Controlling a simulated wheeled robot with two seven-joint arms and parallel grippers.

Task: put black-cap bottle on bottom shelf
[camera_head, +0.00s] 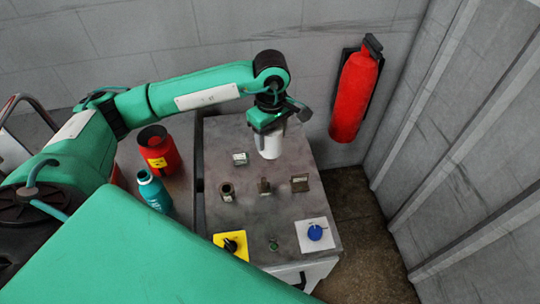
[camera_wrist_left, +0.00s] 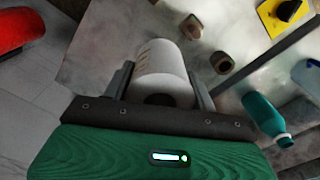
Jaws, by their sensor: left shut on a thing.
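The white black-cap bottle (camera_head: 269,146) is upright at the far end of the grey metal-topped cabinet (camera_head: 225,141). My left gripper (camera_head: 267,124) is above it and shut on its upper part. In the left wrist view the white bottle (camera_wrist_left: 163,62) lies between the two fingers of my left gripper (camera_wrist_left: 161,84), with its dark cap end toward the palm. I cannot tell whether its base touches the cabinet top. No bottom shelf can be made out in either view. My right gripper is not in view.
Several small fittings, a yellow plate with a black knob (camera_head: 231,243) and a blue knob (camera_head: 315,233) are on the cabinet. A teal bottle (camera_head: 154,192) and red container (camera_head: 160,151) stand left. A fire extinguisher (camera_head: 353,96) hangs on the wall. Floor (camera_head: 365,245) shows at right.

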